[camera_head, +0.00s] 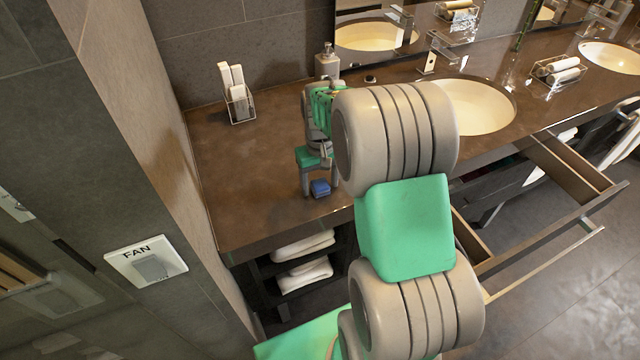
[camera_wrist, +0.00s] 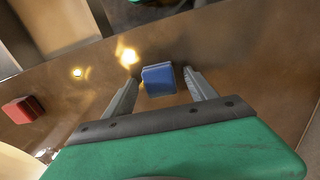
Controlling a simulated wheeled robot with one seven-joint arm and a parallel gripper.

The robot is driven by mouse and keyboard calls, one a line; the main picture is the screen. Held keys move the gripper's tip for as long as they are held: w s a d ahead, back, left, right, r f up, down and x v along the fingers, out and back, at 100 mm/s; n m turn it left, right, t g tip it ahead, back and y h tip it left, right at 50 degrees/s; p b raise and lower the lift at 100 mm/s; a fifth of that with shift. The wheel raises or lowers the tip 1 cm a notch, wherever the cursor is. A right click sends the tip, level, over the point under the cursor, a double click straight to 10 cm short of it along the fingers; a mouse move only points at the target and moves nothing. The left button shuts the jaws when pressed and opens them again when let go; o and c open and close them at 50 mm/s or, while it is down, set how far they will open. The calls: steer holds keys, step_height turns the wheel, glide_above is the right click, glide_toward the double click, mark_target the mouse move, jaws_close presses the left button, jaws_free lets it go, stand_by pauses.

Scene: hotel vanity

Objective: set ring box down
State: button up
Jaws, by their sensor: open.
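A small blue box (camera_head: 320,188), the likely ring box, rests on the brown vanity counter (camera_head: 255,190) near its front edge. My gripper (camera_head: 320,191) points down over it, with one finger on each side. In the wrist view the blue box (camera_wrist: 158,79) sits between the tips of my spread fingers (camera_wrist: 160,76). A gap shows on the right side; the left finger is very close, and I cannot tell if it touches. My gripper is open and not clamped on the box.
A small red box (camera_wrist: 22,110) lies on the counter in the wrist view. An open drawer (camera_head: 560,165) juts out at right. The counter's left part is clear.

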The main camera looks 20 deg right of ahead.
steer(key=shift+f, duration=0.1)
steer(key=shift+c, duration=0.5)
jaws_close()
